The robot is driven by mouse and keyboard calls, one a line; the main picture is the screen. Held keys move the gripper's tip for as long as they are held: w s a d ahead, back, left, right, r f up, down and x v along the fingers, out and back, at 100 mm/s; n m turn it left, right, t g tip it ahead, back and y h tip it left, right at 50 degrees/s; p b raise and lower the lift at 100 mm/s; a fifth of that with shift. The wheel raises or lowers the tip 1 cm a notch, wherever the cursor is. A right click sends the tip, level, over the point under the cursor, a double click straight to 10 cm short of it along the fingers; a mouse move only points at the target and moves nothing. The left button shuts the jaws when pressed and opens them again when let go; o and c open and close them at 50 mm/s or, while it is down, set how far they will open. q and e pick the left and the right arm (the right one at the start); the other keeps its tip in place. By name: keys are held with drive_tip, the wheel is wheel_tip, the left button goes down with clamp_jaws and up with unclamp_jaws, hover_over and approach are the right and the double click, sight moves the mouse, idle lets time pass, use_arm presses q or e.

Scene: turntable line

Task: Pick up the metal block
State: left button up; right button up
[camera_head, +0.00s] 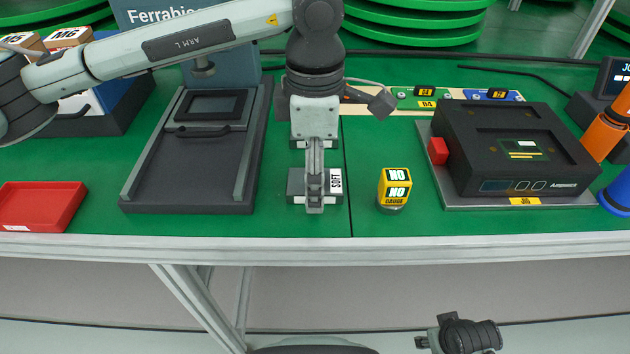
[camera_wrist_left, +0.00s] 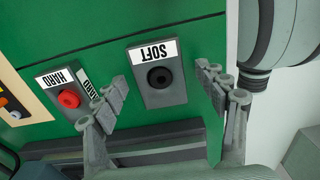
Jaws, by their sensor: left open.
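A grey block labelled SOFT (camera_head: 297,186) lies on the green table near its front edge. I cannot tell for certain which is the metal block. My left gripper (camera_head: 314,205) is open, pointing down over the SOFT block, in front of part of it. Fingers of my right gripper do not show.
A dark tray fixture (camera_head: 190,183) stands to the left, with a red bin (camera_head: 40,207) farther left. A black device (camera_head: 515,150) on a plate is farther right. The table's front edge (camera_head: 400,245) is close.

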use_arm(q)
drive_tip(key=shift+c, duration=0.4)
drive_tip(key=c, duration=1.3)
drive_tip(key=shift+r, duration=0.1)
drive_tip(key=shift+r, duration=1.7)
drive_tip(key=shift+s+a+r+b, duration=0.1)
drive_tip(key=shift+r+b, duration=0.2)
drive_tip(key=shift+r, duration=0.05)
drive_tip(key=s+a+r+b, duration=0.1)
drive_tip(key=s+a+r, duration=0.5)
drive_tip(key=s, duration=0.4)
drive_tip(key=shift+r, duration=0.35)
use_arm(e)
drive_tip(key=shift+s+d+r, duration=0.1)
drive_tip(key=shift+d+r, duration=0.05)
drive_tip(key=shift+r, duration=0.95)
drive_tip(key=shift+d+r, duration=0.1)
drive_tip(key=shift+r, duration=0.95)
